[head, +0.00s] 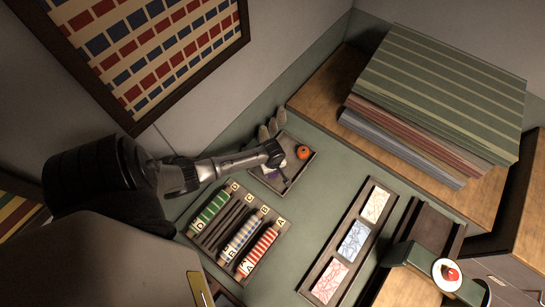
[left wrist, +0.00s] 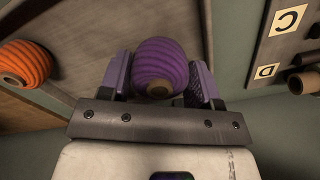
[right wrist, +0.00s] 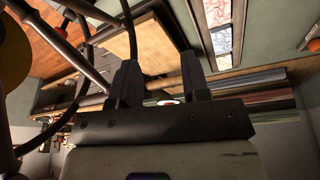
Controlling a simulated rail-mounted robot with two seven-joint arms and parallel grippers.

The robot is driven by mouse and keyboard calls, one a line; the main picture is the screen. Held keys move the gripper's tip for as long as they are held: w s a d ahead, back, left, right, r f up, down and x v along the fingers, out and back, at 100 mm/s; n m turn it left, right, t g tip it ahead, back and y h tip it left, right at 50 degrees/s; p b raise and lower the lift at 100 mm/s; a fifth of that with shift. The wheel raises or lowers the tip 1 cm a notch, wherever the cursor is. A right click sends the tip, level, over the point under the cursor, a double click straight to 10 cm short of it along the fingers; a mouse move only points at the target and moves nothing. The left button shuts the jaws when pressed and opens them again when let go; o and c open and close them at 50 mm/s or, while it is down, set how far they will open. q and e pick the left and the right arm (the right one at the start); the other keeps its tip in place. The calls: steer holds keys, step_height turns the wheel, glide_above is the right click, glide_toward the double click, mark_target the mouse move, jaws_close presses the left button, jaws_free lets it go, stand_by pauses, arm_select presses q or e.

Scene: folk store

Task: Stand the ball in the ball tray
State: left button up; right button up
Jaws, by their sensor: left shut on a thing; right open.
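The ball tray (head: 301,171) is a shallow dark-rimmed tray on the green counter, left of centre in the head view. An orange ridged ball (head: 303,153) sits at its right side; it also shows at the left wrist view's left edge (left wrist: 22,64). My left gripper (head: 274,174) is at the tray, shut on a purple ridged ball (left wrist: 160,66), whose round end opening faces the wrist camera. Whether the purple ball touches the tray floor cannot be told. My right gripper (right wrist: 160,75) is open, with nothing gripped between its fingers, away from the tray.
A rack (head: 238,232) with green, blue and red spools and letter labels stands just below the tray. A dark panel (head: 351,242) with three patterned cards lies to the right. Folded striped cloth (head: 440,90) is stacked at the back right. Grey knobbly shapes (head: 271,127) stand behind the tray.

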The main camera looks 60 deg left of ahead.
arm_select(q)
steer(key=shift+f+b, duration=0.7)
steer(key=shift+f, duration=0.25)
steer(key=shift+r, duration=0.1)
arm_select(e)
step_height(320, 180, down, 2)
steer(key=shift+d+f, duration=0.15)
arm_select(q)
steer(key=o, duration=0.4)
